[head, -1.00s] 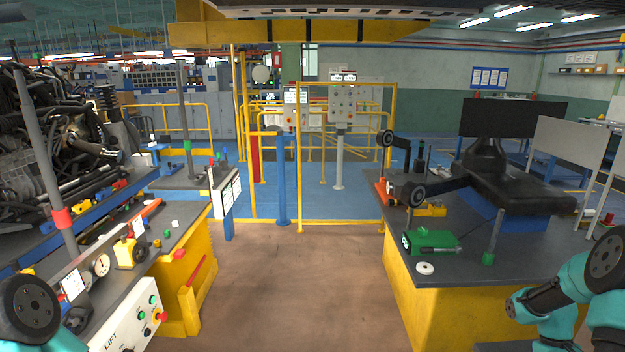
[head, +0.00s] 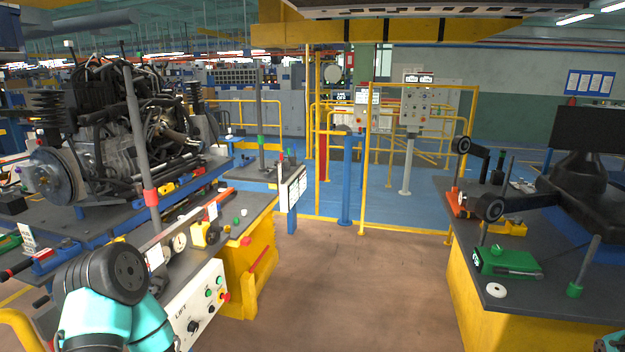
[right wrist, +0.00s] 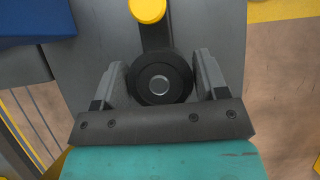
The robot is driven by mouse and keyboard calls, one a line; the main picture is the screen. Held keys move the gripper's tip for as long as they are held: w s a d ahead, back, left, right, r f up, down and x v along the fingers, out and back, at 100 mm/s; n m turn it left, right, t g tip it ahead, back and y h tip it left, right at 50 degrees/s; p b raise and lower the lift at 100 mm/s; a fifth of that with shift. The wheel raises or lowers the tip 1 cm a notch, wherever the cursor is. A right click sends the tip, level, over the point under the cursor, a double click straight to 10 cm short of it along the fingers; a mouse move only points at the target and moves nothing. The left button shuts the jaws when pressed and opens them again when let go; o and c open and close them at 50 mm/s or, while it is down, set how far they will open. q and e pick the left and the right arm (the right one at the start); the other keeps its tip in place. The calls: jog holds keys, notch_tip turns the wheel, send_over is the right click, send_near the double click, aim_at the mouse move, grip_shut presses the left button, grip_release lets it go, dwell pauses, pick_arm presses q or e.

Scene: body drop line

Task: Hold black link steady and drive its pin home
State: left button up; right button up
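In the right wrist view, the two grey fingers of my right gripper (right wrist: 162,78) are spread, one on each side of a round black end with a silver centre (right wrist: 160,85). A dark bar runs up from this end to a yellow round cap (right wrist: 148,9); it looks like a black link. I cannot tell whether the fingers touch it. In the head view, black links with round ends (head: 490,207) stick out above the right bench. I cannot make out a separate pin.
The right bench (head: 523,325) bears a green tool (head: 508,261), a white ring (head: 496,290) and a monitor-like black panel (head: 590,130). An engine assembly (head: 120,140) and a LIFT control box (head: 195,308) stand at the left. Brown floor (head: 360,300) is clear between the benches.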

jog(key=c, duration=0.8)
jog(key=shift+a+f, duration=0.15)
jog(key=shift+f, duration=0.2)
dwell(1.0)
